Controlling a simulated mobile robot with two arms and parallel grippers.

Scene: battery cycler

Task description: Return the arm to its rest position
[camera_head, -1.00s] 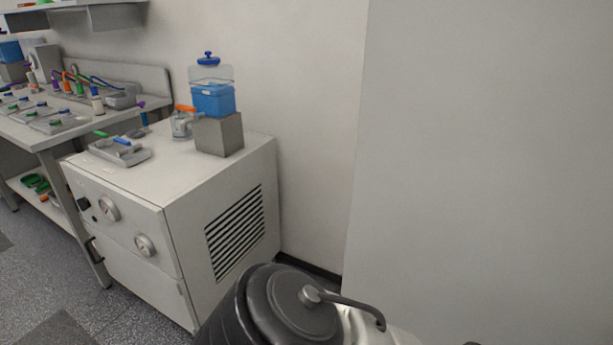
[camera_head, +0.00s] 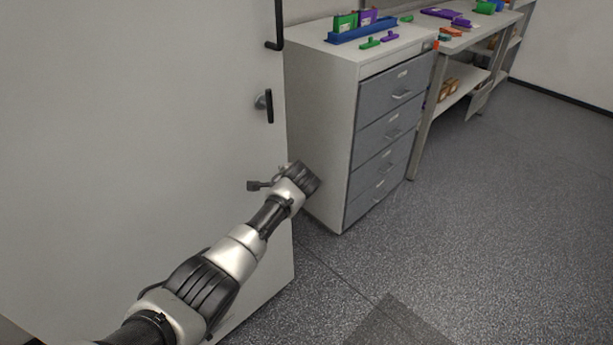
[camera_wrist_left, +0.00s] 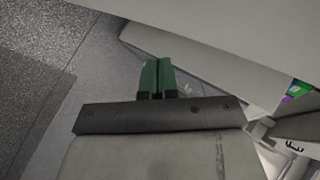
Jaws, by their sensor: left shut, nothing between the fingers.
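My left arm (camera_head: 225,260) comes in from the lower left in the head view and reaches toward the middle, in front of a large white panel. Its wrist end is close to the side of a drawer cabinet in that view; whether they touch I cannot tell. The fingertips are hidden there. In the left wrist view, the left gripper (camera_wrist_left: 158,78) shows two green fingers side by side, shut and empty, with grey floor and pale furniture sides beyond. My right gripper is in neither current view.
The white panel (camera_head: 130,130) with a black handle fills the left. The grey drawer cabinet (camera_head: 322,140) carries a blue rack (camera_head: 362,32) with green and purple pieces. A workbench (camera_head: 470,38) stands behind it. Open floor (camera_head: 500,220) lies to the right.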

